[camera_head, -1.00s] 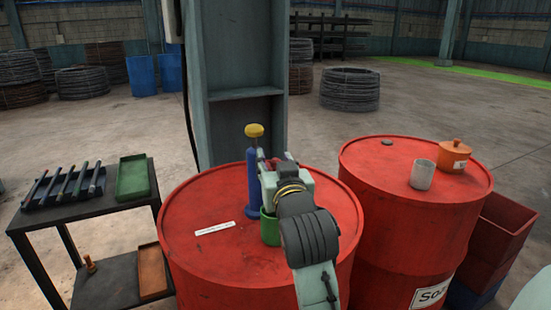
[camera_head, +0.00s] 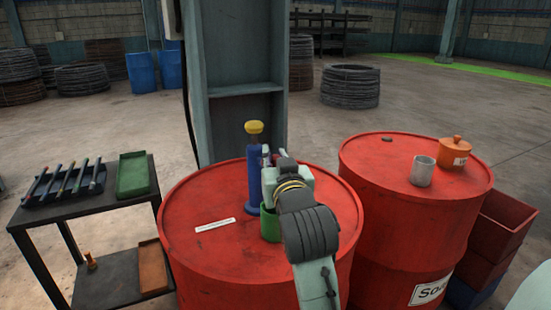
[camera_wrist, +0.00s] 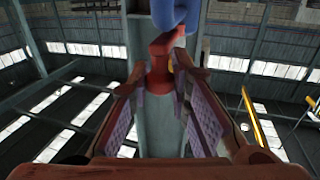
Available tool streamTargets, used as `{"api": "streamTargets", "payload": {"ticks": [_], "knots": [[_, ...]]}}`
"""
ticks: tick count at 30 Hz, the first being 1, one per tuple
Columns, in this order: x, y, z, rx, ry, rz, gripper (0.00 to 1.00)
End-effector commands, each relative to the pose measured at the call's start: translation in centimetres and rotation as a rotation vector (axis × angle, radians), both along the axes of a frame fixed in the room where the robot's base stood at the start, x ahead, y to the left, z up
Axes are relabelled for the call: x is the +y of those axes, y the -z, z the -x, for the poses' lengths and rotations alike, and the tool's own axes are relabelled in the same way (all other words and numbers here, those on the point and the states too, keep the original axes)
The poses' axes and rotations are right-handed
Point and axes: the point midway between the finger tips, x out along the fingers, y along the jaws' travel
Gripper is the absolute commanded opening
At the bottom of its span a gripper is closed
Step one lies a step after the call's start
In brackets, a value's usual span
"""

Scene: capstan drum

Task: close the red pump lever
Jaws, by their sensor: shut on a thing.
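The pump is a blue upright cylinder with a yellow cap (camera_head: 254,170), standing on the left red drum (camera_head: 190,265). Its blue body also shows at the top of the wrist view (camera_wrist: 176,12). The red lever (camera_wrist: 160,52) projects below the blue body in the wrist view, its lower part between the fingertips. My gripper (camera_wrist: 161,80) is shut on the lever. In the head view my gripper (camera_head: 267,157) is just right of the pump, and the lever is hidden or too small to make out.
A green cup (camera_head: 269,226) stands beside the pump, under my arm. A white label strip (camera_head: 215,225) lies on the drum top. A grey cup (camera_head: 422,172) and orange pot (camera_head: 455,152) stand on the right drum. A grey column (camera_head: 240,70) rises behind.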

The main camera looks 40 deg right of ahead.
Motion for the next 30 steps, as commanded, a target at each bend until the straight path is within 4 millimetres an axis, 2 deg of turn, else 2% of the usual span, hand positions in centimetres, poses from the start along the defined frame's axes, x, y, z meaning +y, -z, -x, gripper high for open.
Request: {"api": "streamTargets", "payload": {"ticks": [8,14,30], "knots": [[0.2,0.0,-0.1,0.001,0.028,0.0,0.0],[0.9,0.0,-0.4,0.0,0.121,-0.001,0.0],[3.1,0.2,-2.1,0.004,0.602,-0.002,0.0]]}}
